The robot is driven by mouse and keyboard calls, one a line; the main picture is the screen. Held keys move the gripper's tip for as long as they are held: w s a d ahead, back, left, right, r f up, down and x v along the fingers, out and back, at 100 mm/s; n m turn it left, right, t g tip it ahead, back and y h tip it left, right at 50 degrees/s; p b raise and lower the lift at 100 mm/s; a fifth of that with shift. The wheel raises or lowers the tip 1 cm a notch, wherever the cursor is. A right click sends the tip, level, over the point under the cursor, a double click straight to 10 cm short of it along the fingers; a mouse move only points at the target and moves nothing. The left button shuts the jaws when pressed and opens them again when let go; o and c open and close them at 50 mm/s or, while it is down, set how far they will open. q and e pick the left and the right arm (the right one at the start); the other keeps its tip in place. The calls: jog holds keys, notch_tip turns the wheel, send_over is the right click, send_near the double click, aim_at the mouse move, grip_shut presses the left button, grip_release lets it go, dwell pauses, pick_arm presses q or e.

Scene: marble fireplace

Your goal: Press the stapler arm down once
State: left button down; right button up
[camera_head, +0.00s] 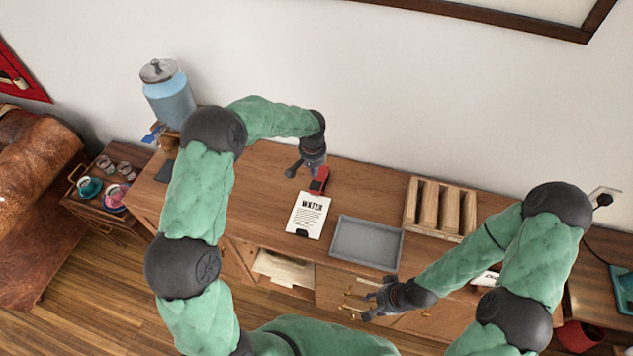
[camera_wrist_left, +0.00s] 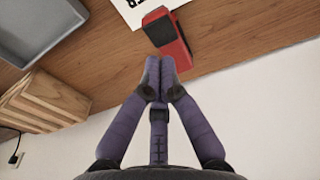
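A red and black stapler (camera_head: 320,179) lies on the wooden cabinet top, just behind a white sheet headed WATER (camera_head: 308,215).
A grey tray (camera_head: 366,243) lies right of the sheet, and a wooden slotted rack (camera_head: 440,207) stands behind it on the right. A blue glass jar (camera_head: 169,97) stands at the left end. The wall rises behind the cabinet top (camera_head: 266,195).

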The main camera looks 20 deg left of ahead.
aim_at(315, 186)
pick_arm(q)
jog(key=shift+w+f+b, duration=0.2)
jog(key=shift+f+b, duration=0.65)
jog(key=shift+f, duration=0.95)
jog(key=shift+w+f+b, duration=0.2)
jog(key=shift+f+b, duration=0.6)
jog(key=shift+f, duration=0.95)
